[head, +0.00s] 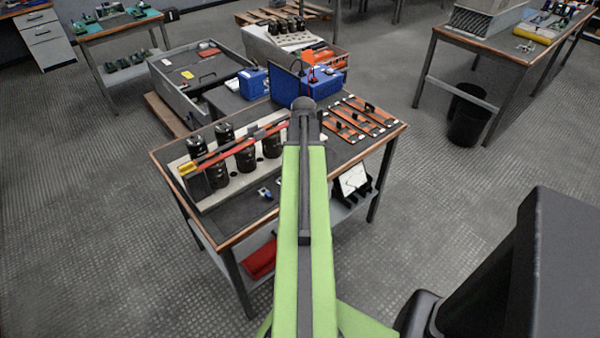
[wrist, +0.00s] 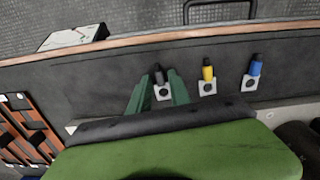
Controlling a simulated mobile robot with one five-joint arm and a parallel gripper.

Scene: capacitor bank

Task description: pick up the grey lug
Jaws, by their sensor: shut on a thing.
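The grey lug (wrist: 162,92) is a pale metal plate with a hole and a dark grey sleeve, on the dark table top (wrist: 112,84) in the wrist view. My gripper (wrist: 158,76) has its two green fingers shut on it, one on each side of the sleeve. In the wrist view a yellow lug (wrist: 208,75) and a blue lug (wrist: 254,69) lie in a row to its right, apart from the fingers. I cannot tell whether the grey lug is off the table. In the head view my arm hides the gripper and the grey lug.
In the head view, black capacitors (head: 246,158) stand in a pale tray on the left of the table, with a red bar with a yellow end across them. Orange strips (head: 360,114) lie at the back right. A wooden edge (wrist: 166,37) bounds the table.

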